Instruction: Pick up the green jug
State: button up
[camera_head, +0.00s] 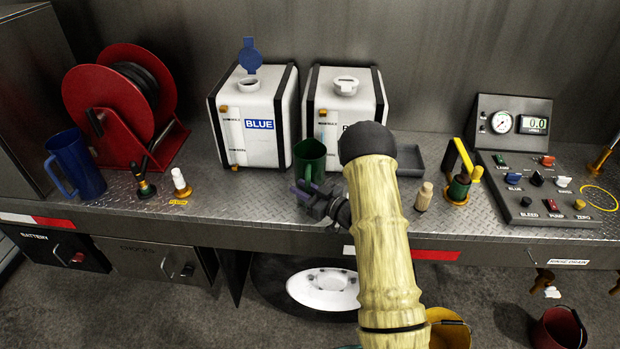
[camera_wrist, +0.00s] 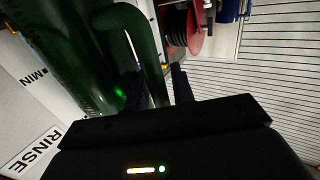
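The green jug (camera_head: 311,160) stands upright on the metal deck in front of the two white tanks. Its lower front is partly hidden by my gripper (camera_head: 304,190). In the wrist view the jug (camera_wrist: 85,50) fills the upper left, with its handle (camera_wrist: 152,70) curving down on its right side. My gripper (camera_wrist: 160,82) has its two dark fingers apart, one on each side of the handle's lower part. A small gap seems to show beside the right finger. I cannot tell whether the left finger touches the handle.
The BLUE tank (camera_head: 258,128) and the other white tank (camera_head: 338,92) stand close behind the jug. A blue jug (camera_head: 78,165) and red hose reel (camera_head: 112,100) are at left. A wooden peg (camera_head: 424,197), grey tray (camera_head: 409,158) and control panel (camera_head: 545,190) are at right.

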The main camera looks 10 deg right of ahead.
grip_shut()
jog(key=shift+r, duration=0.1)
dwell(0.3)
notch_tip(320, 180, up, 10)
jog(key=b, duration=0.2)
dwell(0.5)
jog(key=shift+w, duration=0.1)
dwell(0.5)
